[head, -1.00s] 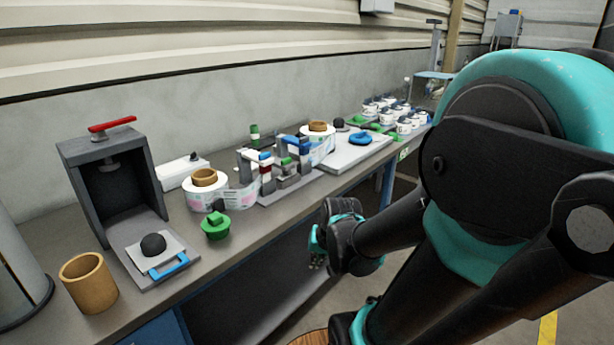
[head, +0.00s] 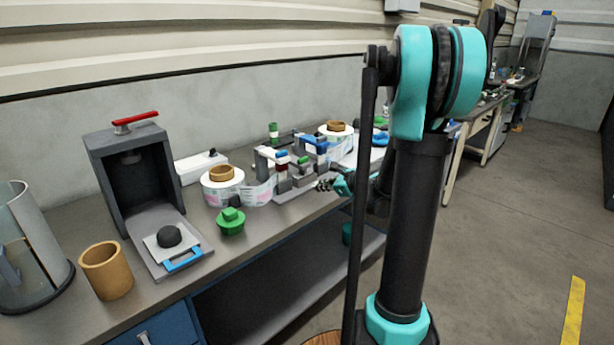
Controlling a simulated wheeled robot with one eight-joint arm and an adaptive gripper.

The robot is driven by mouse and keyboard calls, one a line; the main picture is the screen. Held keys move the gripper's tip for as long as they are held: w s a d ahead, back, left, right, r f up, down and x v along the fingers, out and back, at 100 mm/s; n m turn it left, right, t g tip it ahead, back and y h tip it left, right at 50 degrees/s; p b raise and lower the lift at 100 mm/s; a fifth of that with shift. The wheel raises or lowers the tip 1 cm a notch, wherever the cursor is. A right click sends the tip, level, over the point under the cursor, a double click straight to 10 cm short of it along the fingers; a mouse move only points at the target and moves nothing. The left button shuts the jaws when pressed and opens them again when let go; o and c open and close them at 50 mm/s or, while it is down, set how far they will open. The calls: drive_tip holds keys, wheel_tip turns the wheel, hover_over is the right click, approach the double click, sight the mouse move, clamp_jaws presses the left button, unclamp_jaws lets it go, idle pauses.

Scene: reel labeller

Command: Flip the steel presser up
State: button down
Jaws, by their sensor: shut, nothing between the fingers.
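The reel labeller (head: 293,193) stands on the bench between two label reels. It has grey uprights and small blue, red, white and green parts. The steel presser is too small to pick out surely among its grey parts. The label strip (head: 258,194) runs from the left reel (head: 222,188) into the labeller. My gripper (head: 323,185) is small in the head view, at the labeller's right front side, fingers pointing left. It is shut and empty. I cannot tell whether it touches the labeller.
A green knobbed piece (head: 231,223), a dark press stand (head: 106,176) with a red handle, and a tan cup (head: 105,270) stand to the left. The right reel (head: 336,132) is behind the labeller. Bare bench lies along the front edge.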

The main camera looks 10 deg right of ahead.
drive_tip(key=w+d+r+m+t, duration=0.1)
drive_tip(key=w+d+m, duration=0.2)
drive_tip(key=w+m, duration=0.2)
drive_tip(key=shift+y, duration=0.3)
drive_tip(key=x, duration=0.9)
drive_tip(key=shift+w+a+r, duration=0.2)
drive_tip(key=shift+a+r, duration=0.05)
drive_tip(key=shift+a, duration=0.05)
drive_tip(key=shift+r, duration=0.1)
